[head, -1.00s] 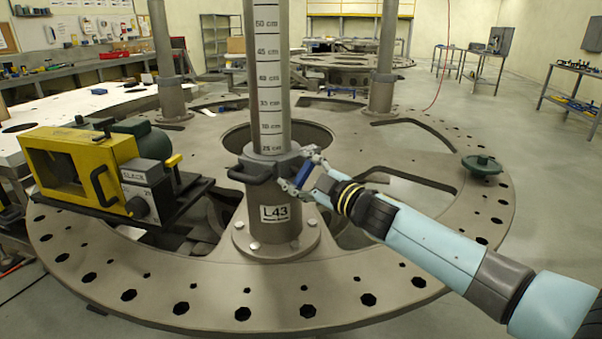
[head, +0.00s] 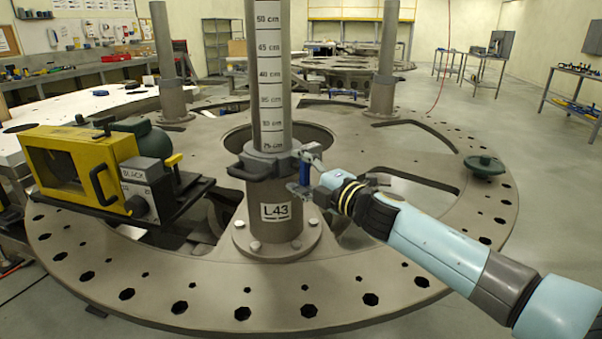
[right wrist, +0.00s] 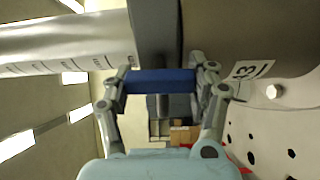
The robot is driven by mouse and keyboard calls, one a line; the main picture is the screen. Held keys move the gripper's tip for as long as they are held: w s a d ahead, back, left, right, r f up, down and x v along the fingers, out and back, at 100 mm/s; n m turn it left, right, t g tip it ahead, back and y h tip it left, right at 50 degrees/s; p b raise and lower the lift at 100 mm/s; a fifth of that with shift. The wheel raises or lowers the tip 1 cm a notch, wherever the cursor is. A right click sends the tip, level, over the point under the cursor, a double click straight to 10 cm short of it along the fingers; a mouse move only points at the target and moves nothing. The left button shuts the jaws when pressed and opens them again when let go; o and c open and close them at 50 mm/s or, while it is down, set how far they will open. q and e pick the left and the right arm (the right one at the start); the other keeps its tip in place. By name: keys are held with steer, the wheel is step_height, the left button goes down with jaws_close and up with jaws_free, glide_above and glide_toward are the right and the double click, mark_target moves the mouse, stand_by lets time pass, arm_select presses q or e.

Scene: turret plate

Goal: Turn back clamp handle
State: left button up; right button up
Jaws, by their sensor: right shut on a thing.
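The clamp (head: 262,164) is a dark grey collar around the upright post with the centimetre scale, just above the L43 label. A looped grip sticks out at its left. Its blue clamp handle (head: 305,172) stands about upright at the collar's right side. My right gripper (head: 306,174) reaches in from the right and is shut on the blue handle. In the right wrist view the blue handle (right wrist: 160,82) lies across between the two fingers, with the dark grey clamp (right wrist: 156,30) beyond it. My left gripper is not in view.
The post (head: 270,80) is bolted to a large round plate (head: 190,290) with holes and openings. A yellow machine (head: 75,165) with a grey box stands at the left. A dark green knobbed part (head: 483,164) lies at the plate's right edge.

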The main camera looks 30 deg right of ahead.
steer(key=shift+f, duration=0.15)
stand_by(0.4)
steer(key=o, duration=1.2)
steer(key=shift+s, duration=0.1)
steer(key=shift+s+d, duration=0.2)
steer(key=shift+s, duration=1.75)
steer(key=shift+s+d, duration=0.25)
steer(key=shift+s, duration=1.75)
steer(key=shift+s+d, duration=0.2)
steer(key=shift+s, duration=1.75)
